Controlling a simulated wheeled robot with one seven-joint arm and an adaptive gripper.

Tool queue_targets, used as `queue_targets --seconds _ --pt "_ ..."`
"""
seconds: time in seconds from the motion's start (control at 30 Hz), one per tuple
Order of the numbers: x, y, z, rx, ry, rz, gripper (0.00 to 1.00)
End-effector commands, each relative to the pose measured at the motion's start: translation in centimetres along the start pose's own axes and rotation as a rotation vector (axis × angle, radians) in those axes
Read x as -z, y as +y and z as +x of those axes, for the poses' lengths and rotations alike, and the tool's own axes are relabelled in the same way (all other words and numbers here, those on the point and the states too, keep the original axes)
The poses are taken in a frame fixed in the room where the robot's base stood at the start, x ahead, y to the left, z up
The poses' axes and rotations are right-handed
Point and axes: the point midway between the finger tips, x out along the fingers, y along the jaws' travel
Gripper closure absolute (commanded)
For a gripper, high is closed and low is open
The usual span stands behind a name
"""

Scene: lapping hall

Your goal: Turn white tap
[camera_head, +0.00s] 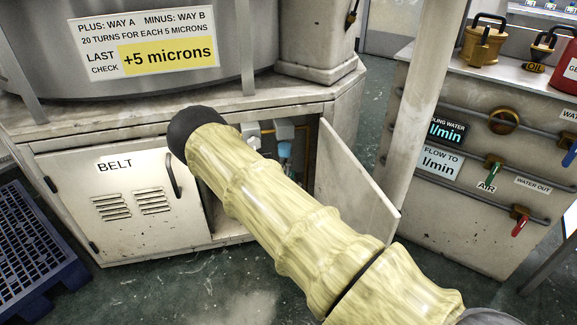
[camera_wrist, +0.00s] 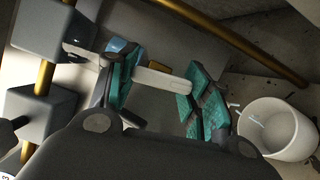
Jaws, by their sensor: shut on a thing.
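The white tap handle (camera_wrist: 160,80) is a pale flat bar in the wrist view, running from beside a grey block on a brass pipe down to the right. My gripper (camera_wrist: 158,88), with teal pads, is shut on this handle, one finger on the left and one on the right. The tap's body is partly hidden behind the left finger. A small blue part (camera_wrist: 117,46) shows by that finger. In the head view my arm's yellow sleeve covers much of the open cabinet, and I cannot make out the gripper or the white tap there.
The cabinet door (camera_head: 355,185) stands open to the right of my arm. Grey blocks (camera_wrist: 42,112) sit on a brass pipe (camera_wrist: 45,75); another pipe (camera_wrist: 240,40) crosses above. A white cup (camera_wrist: 272,130) stands close right of the gripper. A blue pallet (camera_head: 35,245) lies left.

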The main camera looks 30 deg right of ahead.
Motion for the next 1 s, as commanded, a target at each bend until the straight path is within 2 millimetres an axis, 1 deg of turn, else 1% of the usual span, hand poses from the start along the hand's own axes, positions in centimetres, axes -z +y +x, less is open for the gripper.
queue_targets --seconds 0.57,0.6,0.63,1.0 --pt "0.27 -0.04 -0.04 0.012 0.004 0.029 0.75" --pt "0.27 -0.04 -0.04 0.012 0.004 0.029 0.46" --pt "0.27 -0.03 -0.04 0.012 0.004 0.029 0.41" --pt "0.04 -0.01 -0.17 0.012 0.001 0.028 0.41"
